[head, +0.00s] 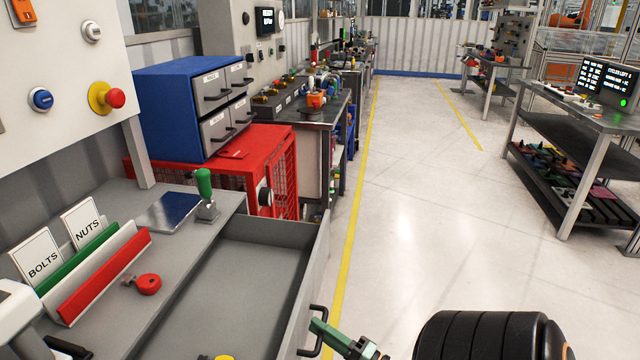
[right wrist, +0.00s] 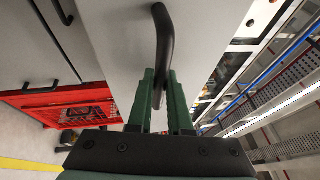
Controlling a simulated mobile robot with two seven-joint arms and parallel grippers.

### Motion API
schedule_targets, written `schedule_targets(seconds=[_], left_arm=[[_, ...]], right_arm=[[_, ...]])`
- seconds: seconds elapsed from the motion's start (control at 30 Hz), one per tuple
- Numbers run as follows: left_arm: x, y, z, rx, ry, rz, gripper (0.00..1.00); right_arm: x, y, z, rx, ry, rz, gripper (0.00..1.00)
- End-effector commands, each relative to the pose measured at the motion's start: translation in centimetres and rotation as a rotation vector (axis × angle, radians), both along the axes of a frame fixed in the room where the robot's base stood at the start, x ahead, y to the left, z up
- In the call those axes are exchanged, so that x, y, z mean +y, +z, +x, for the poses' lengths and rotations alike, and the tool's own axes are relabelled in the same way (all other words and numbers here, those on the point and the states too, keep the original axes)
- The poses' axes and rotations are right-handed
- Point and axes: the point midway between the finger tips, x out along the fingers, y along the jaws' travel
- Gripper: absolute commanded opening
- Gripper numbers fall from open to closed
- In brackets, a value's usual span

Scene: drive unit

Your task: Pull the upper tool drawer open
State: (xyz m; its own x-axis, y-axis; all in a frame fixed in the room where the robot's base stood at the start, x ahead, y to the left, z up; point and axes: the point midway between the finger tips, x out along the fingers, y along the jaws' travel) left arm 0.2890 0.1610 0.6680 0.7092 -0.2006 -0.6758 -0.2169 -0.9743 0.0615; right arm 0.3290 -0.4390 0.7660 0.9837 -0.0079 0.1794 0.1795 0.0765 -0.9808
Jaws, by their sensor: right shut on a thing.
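The grey upper tool drawer (head: 235,285) stands pulled out from the bench in the head view, its inside showing from above. Its dark bar handle (head: 313,340) is on the front panel, which also shows in the right wrist view (right wrist: 115,35). My right gripper (head: 318,325) is shut on the handle (right wrist: 163,40), with its green fingers (right wrist: 160,85) on either side of the bar. A bit of something yellow (head: 222,357) shows in the drawer at the bottom edge of the head view. My left gripper is not in view.
A red cage cabinet (head: 230,165) with a blue drawer unit (head: 170,110) stands behind. The floor (head: 450,220) to the right is clear.

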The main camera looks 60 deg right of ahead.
Motion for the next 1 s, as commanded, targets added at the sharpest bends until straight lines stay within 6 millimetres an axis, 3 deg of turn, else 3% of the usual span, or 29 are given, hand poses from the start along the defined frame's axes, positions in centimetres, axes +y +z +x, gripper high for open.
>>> schedule_targets(seconds=[0.03, 0.3, 0.6, 0.77, 1.0], left_arm=[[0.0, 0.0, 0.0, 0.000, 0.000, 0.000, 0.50], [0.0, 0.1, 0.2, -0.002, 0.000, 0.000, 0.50], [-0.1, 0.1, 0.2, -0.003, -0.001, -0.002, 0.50], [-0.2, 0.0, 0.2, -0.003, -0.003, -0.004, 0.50], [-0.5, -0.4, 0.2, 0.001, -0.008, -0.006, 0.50]], right_arm=[[0.0, 0.0, 0.0, 0.000, 0.000, -0.001, 0.20], [0.0, 0.0, 0.0, 0.000, 0.001, -0.001, 0.47], [0.0, -0.1, -0.4, 0.002, 0.000, 0.000, 0.47], [0.0, -0.7, -2.7, 0.005, 0.000, 0.000, 0.47], [0.0, -1.6, -7.9, 0.006, -0.001, 0.000, 0.47]])
